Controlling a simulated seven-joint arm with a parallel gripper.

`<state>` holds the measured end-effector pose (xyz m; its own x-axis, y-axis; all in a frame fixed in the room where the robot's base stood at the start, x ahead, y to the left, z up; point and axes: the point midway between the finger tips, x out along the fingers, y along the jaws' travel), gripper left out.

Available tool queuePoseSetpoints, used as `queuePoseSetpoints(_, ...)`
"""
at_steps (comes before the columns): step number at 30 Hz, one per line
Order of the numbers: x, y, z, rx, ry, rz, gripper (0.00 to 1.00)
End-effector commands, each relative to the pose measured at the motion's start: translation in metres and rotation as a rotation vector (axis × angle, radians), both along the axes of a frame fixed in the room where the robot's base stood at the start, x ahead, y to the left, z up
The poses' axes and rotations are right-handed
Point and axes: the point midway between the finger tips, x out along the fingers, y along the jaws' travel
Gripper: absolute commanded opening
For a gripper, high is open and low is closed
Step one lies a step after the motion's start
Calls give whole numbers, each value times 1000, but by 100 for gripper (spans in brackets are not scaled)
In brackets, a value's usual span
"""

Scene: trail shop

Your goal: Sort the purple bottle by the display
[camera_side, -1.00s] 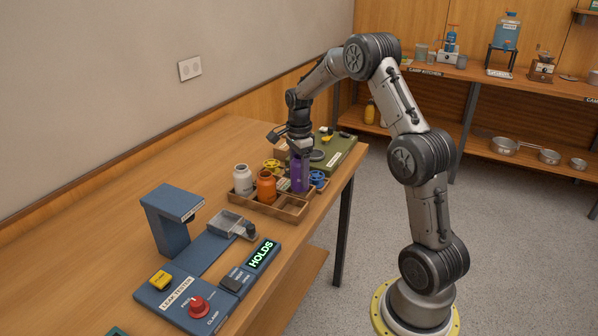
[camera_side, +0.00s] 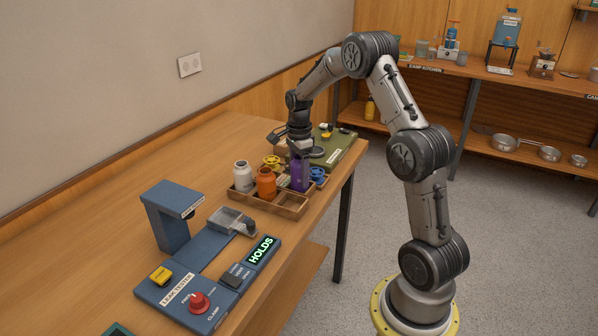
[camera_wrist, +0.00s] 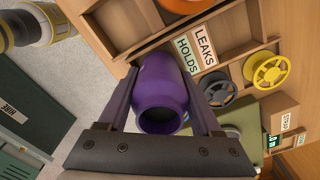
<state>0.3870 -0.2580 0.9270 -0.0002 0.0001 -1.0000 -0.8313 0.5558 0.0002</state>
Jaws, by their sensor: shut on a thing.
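The purple bottle (camera_side: 299,175) is upright between the fingers of my gripper (camera_side: 299,157), at the wooden divided tray (camera_side: 284,212). In the wrist view the purple bottle (camera_wrist: 162,97) is open-mouthed and my gripper (camera_wrist: 165,103) is shut on it, beside the labels HOLDS (camera_wrist: 189,57) and LEAKS (camera_wrist: 206,46). The leak tester (camera_side: 180,290) has a display (camera_side: 262,250) reading HOLDS. I cannot tell whether the bottle's base touches the tray floor.
A white bottle (camera_side: 243,177) and an orange bottle (camera_side: 266,184) stand in the tray's left part. A front compartment looks empty. A yellow spool (camera_side: 271,163) and a blue spool (camera_side: 317,175) are close by. A green case (camera_side: 335,148) lies behind.

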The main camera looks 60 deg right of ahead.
Motion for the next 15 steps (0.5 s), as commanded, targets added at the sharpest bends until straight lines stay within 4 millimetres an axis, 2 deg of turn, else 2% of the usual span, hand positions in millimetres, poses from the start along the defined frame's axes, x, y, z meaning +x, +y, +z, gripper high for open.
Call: queuePoseSetpoints(15, 0, 0, -14, 0, 0, 0, 0)
